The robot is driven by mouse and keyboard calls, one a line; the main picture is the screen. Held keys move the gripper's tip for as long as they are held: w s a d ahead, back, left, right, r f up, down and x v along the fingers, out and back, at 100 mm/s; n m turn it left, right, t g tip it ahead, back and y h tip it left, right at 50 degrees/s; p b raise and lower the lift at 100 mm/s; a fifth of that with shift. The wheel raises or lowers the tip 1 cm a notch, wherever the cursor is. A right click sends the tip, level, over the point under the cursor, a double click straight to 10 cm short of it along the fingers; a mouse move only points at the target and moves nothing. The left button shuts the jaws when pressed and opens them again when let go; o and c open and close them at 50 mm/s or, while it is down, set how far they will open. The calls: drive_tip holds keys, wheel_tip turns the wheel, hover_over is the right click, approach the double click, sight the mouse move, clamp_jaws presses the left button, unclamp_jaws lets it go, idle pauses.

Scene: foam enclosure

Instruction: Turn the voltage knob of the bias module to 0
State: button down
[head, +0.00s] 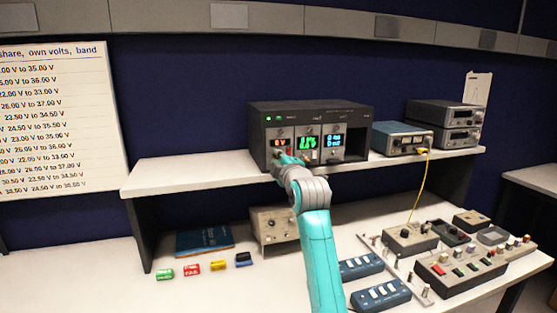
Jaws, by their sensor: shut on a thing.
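A dark instrument rack (352,114) stands on the white shelf and holds three modules side by side. The left module (281,132) has a small orange-red display, the middle module (307,130) a green one and the right module (333,142) a blue-white one. The digits are too small to read surely, and I cannot tell by label which is the bias module. My gripper (284,159) is at the lower front of the left module, shut on what seems to be its knob. The knob and fingertips are mostly hidden by my gripper and wrist.
The shelf (190,171) is clear left of the rack. Below are a beige box (272,228), small coloured blocks (191,267), blue switch boxes (380,294) and control boxes (460,270).

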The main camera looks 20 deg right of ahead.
drive_tip(key=shift+f+n, duration=0.15)
drive_tip(key=shift+n, duration=0.35)
drive_tip(key=c, duration=1.4)
unclamp_jaws()
drive_tip(key=shift+s, duration=0.15)
drive_tip(key=s, duration=1.1)
drive_tip(key=shift+s+f, duration=0.1)
drive_tip(key=shift+s, duration=0.3)
